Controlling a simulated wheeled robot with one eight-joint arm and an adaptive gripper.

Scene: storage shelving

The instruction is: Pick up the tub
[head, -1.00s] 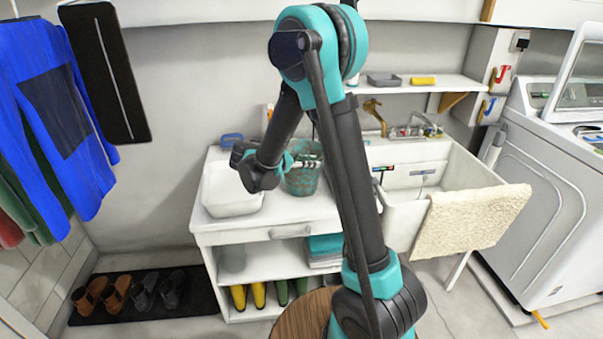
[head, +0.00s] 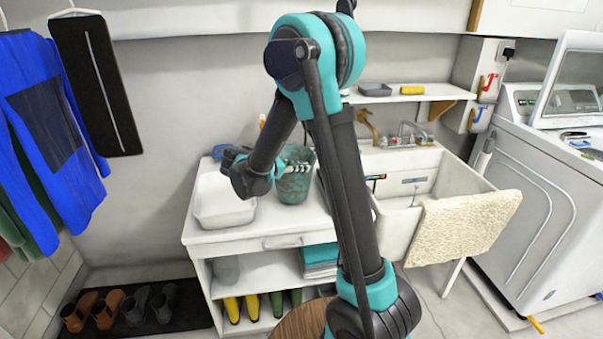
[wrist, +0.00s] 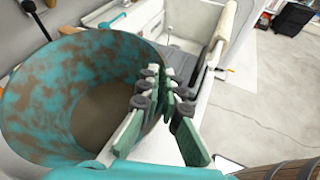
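A teal tub with brown mottling, shaped like a bucket (head: 294,187), stands upright on the white counter, right of the white basin. In the wrist view the tub (wrist: 70,85) fills the left side, and its open mouth shows an empty brownish inside. My gripper (head: 300,165) is at the tub's upper part in the head view. In the wrist view its two fingers (wrist: 163,95) are at the tub's right rim, with their tips close together and a narrow gap between them. The left finger overlaps the rim. Whether the wall is pinched between them is hidden.
The white basin (head: 222,200) sits close to the tub's left on the counter (head: 250,235). A sink (head: 400,215) with a towel (head: 465,228) over its front is on the right. A wall shelf (head: 440,92) hangs above the sink. Boots stand below the counter.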

